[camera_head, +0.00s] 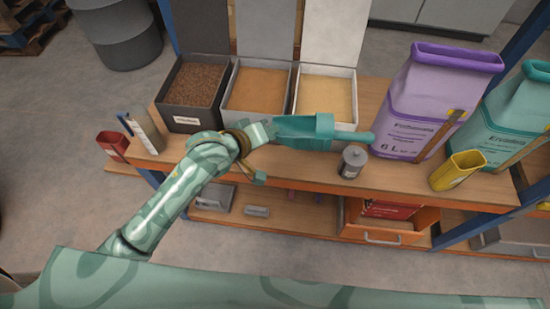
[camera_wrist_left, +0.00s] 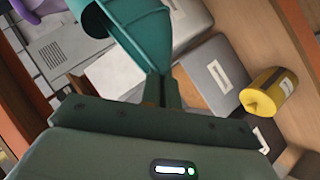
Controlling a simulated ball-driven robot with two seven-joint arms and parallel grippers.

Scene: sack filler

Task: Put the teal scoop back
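The teal scoop (camera_head: 305,130) is in front of the middle and right bins in the head view, its handle end pointing right. My left gripper (camera_head: 262,132) is at the scoop's left end. In the left wrist view the scoop (camera_wrist_left: 140,28) fills the top middle and runs down to the fingertips (camera_wrist_left: 161,90), which are close together on its near part. The exact contact is partly hidden. My right gripper is not in view.
Open bins of brown (camera_head: 195,84), orange (camera_head: 259,90) and pale (camera_head: 325,97) grain stand on the wooden bench (camera_head: 285,172). A red container (camera_head: 112,146) is at left.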

